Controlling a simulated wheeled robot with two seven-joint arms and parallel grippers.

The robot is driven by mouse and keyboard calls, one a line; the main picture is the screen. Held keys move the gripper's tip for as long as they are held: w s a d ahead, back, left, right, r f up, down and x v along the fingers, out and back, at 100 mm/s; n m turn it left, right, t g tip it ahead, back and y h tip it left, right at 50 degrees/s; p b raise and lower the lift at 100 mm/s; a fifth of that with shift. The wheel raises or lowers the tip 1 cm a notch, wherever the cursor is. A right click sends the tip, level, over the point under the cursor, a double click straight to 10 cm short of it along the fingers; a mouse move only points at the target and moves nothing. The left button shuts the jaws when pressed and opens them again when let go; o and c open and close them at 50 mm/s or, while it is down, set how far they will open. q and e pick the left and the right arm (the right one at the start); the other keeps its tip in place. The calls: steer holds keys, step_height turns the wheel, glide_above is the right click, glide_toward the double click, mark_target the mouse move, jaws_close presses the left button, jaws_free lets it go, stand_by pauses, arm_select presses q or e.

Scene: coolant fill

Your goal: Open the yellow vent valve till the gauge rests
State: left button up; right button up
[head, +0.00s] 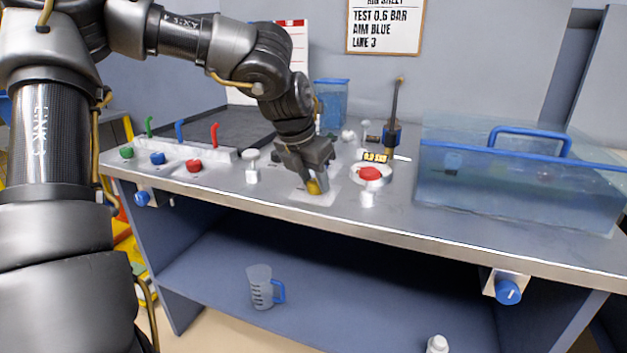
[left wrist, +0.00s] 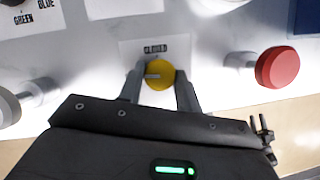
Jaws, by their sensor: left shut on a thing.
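The yellow valve knob (head: 313,188) sits on a white plate (head: 326,199) near the bench's front edge. My left gripper (head: 311,180) reaches down and is shut on the knob. In the left wrist view the yellow knob (left wrist: 158,75) is round, with a finger on each side and a pale mark on its face. The plate's label (left wrist: 155,48) above it reads CLOSED. A small display with yellow markings (head: 375,156) stands behind and right of the knob; it may be the gauge, but I cannot read it. My right gripper is not in view.
A red knob (head: 370,174) stands close right of my gripper, a white-topped post (head: 251,165) left. A clear blue-rimmed tank (head: 520,185) fills the right end. A jug (head: 262,287) stands below.

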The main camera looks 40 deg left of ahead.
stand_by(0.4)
arm_select(q)
steer(key=o, duration=1)
steer(key=p+v, duration=0.2)
steer(key=v, duration=0.8)
steer(key=shift+s+r, duration=0.2)
steer(key=shift+r, duration=0.15)
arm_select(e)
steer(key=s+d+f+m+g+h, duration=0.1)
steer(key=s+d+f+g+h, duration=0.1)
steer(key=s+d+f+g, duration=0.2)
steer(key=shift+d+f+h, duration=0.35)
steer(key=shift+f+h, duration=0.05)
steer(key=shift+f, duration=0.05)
